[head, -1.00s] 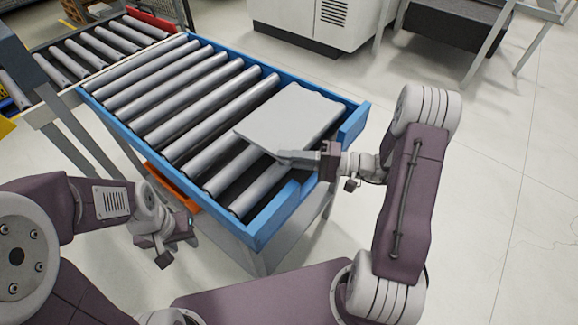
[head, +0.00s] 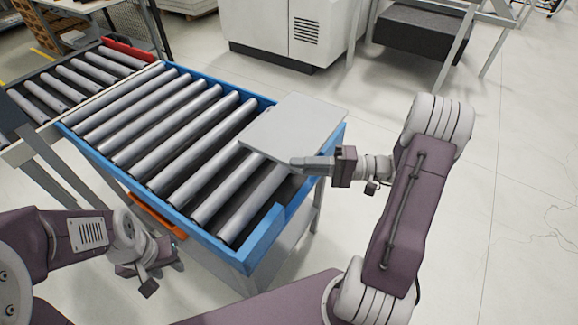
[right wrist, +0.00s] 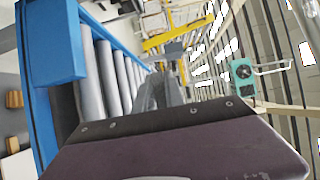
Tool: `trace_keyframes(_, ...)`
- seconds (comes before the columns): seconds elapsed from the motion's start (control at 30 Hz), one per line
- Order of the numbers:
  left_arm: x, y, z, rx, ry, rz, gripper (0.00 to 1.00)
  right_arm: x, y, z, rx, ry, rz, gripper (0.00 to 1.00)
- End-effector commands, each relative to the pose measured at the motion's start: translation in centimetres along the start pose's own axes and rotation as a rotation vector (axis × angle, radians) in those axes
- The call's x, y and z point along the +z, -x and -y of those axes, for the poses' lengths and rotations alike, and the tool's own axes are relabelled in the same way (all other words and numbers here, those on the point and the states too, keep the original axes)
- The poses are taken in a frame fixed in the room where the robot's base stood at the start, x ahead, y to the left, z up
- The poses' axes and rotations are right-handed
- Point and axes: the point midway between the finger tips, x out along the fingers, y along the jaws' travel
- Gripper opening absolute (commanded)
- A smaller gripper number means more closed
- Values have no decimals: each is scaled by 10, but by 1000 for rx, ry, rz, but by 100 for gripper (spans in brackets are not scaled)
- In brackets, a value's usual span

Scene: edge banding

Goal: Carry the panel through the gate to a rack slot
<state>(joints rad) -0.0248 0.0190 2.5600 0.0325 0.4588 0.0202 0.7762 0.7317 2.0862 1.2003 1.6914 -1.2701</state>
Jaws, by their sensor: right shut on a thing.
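The panel (head: 296,130), a flat light-grey board, is at the right end of the blue-framed roller conveyor (head: 262,246) in the head view. It lies roughly level and covers the far right corner of the frame, seemingly just above it. My right gripper (head: 303,163) is shut on the panel's near edge. In the right wrist view its fingers (right wrist: 165,92) point away, with a grey surface at their tips. My left gripper (head: 152,277) hangs low, empty, beside the conveyor's near side; its jaw opening is unclear. I cannot make out the gate or a rack slot for certain.
A white cabinet (head: 285,35) stands behind the conveyor. A dark block (head: 415,35) under a metal frame is at the back right. The floor (head: 530,190) at the right is clear. A yellow beam (right wrist: 178,36) shows in the right wrist view.

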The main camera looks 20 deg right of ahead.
Motion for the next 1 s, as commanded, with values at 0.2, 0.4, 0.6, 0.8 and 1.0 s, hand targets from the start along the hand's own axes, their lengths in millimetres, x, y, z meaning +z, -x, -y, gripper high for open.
trace_keyframes(0.2, -2, 18, 0, 0, 0, 0, 36, -1, 24, 24, -1, 5, -2, 0)
trace_keyframes(0.4, -3, 27, 0, 0, 0, 0, 36, 0, 41, 36, -1, 4, -1, 0)
trace_keyframes(0.6, -3, 26, 0, 0, 0, 0, 36, 0, 42, 36, -2, 3, 1, 0)
trace_keyframes(0.8, -4, 37, -1, 0, 0, 0, 36, 0, 42, 44, 34, 5, 1, 0)
trace_keyframes(1.0, -7, 69, -1, 0, 0, 0, 36, 0, 42, 55, 212, 6, 1, 0)
